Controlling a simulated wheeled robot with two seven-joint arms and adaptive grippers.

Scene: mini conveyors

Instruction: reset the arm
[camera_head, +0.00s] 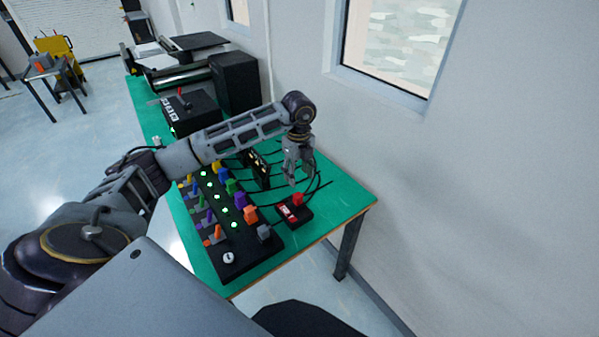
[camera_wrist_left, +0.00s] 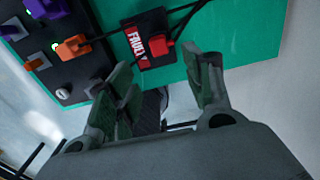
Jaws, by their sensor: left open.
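My left arm reaches in from the left in the head view. Its gripper (camera_head: 298,177) points down above the green table (camera_head: 340,205), near the small black box with a red "FAULT" label (camera_head: 289,212). In the left wrist view my left gripper (camera_wrist_left: 165,78) is open with nothing between its fingers. The fault box (camera_wrist_left: 137,42) and its red plug (camera_wrist_left: 161,50) lie beyond the fingertips. I cannot tell whether the gripper touches anything. My right gripper is not in view.
A black panel (camera_head: 240,262) with green lights, coloured plugs and switches stands left of the fault box. Black cables curve across the table behind it. A black box with a red-tipped lever (camera_head: 190,112) and a mini conveyor stand farther back. A wall with a window is right.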

